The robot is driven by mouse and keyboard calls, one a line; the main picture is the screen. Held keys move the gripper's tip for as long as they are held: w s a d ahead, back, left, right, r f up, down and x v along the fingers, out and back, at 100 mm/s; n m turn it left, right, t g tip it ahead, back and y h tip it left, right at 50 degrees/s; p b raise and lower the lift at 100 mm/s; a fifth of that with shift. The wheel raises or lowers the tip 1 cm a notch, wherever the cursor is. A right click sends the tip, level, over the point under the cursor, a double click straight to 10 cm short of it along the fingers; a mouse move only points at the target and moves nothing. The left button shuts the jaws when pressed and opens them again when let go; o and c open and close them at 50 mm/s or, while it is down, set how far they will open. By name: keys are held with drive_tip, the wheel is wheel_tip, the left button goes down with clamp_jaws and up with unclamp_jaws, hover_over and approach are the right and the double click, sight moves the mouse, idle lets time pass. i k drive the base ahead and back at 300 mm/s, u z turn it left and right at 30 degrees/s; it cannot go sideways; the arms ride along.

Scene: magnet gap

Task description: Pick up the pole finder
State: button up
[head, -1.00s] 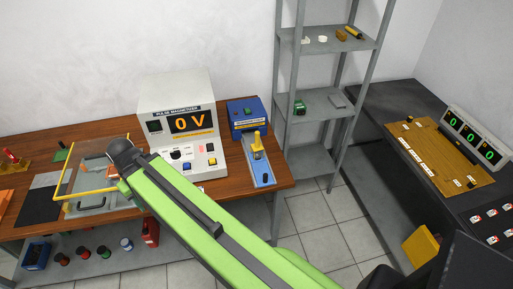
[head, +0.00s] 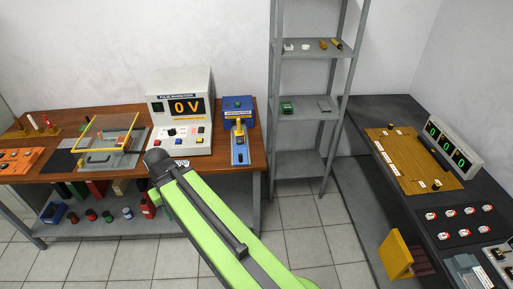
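No item can be told for certain as the pole finder at this size. A small dark-and-yellow stick-like item (head: 336,44) lies on the top visible shelf of the grey rack, beside a short orange-brown item (head: 323,45). It could be the pole finder, but I cannot tell. My green arm reaches up from the bottom of the head view to a dark rounded joint in front of the wooden bench. My gripper's fingers do not show, and the arm is well apart from the rack.
The wooden bench (head: 60,182) holds a pulse magnetizer (head: 181,137) reading 0 V, a blue device (head: 238,104) and a yellow-framed fixture (head: 105,157). A dark counter (head: 360,108) with a wooden board (head: 405,166) stands at right. Tiled floor (head: 293,212) lies open between them.

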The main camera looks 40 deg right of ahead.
sight(239, 138)
drive_tip(key=z, duration=0.6)
drive_tip(key=i, duration=1.3)
drive_tip(key=u, duration=4.1)
drive_tip(key=i, duration=0.1)
drive_tip(key=z, duration=2.55)
drive_tip(key=k, duration=0.55)
drive_tip(key=z, duration=0.5)
drive_tip(key=i, duration=0.5)
drive_tip(key=u, duration=0.15)
